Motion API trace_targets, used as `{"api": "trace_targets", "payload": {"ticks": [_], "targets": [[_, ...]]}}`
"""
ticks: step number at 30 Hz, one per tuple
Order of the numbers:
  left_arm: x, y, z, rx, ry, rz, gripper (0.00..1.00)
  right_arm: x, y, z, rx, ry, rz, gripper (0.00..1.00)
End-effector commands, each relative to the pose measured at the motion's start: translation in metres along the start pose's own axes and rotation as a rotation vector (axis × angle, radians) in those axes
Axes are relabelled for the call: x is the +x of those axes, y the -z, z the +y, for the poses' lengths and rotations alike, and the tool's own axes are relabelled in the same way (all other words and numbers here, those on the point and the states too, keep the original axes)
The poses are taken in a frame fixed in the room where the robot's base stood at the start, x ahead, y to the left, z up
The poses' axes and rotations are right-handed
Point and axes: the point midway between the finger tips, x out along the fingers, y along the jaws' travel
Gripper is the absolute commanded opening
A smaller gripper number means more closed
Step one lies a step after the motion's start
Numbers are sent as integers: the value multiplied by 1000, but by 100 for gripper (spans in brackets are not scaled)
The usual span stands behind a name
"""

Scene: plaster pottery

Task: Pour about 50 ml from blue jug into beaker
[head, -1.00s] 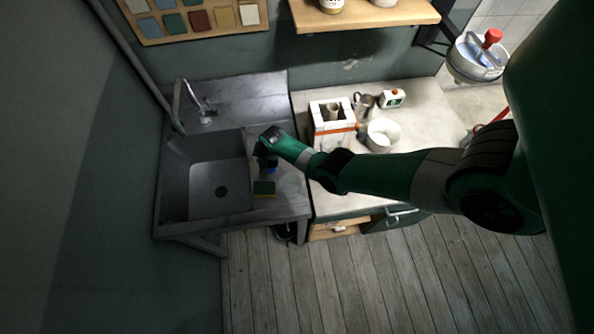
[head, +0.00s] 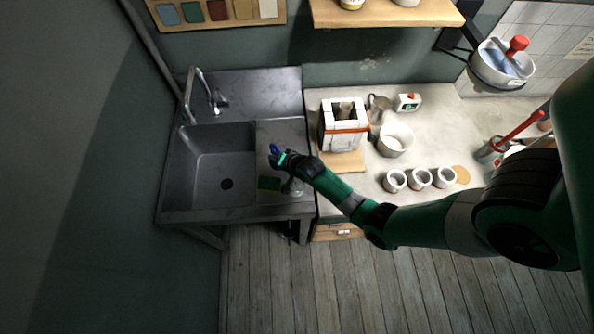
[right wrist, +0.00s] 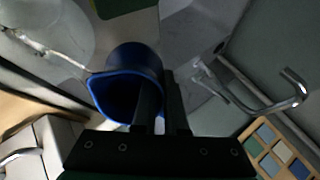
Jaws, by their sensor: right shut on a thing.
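The blue jug (right wrist: 125,82) is in my right gripper, with its dark blue rim and open mouth facing the right wrist camera. In the head view only a small blue part of the jug (head: 274,149) shows beside the right gripper (head: 280,157), above the drainboard right of the sink. In the right wrist view the dark fingers of the right gripper (right wrist: 162,105) are shut on the jug's side. A clear, glassy vessel, likely the beaker (right wrist: 50,28), is at upper left there; in the head view the beaker (head: 293,188) stands near the drainboard's front. Its contents cannot be told. My left gripper is not in view.
A green sponge (head: 269,183) lies on the drainboard beside the beaker. The sink basin (head: 215,170) is left, with a tap (head: 198,92) behind. On the counter are a white box-like mould (head: 343,110), a white bowl (head: 395,139) and several small cups (head: 419,178).

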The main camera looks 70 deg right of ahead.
Motion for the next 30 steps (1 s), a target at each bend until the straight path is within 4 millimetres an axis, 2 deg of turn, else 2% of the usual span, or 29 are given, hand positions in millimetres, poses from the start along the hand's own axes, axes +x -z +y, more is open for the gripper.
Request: {"api": "trace_targets", "payload": {"ticks": [30], "targets": [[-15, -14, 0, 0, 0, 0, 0, -11, -1, -4, -11, 136, 87, 0]]}}
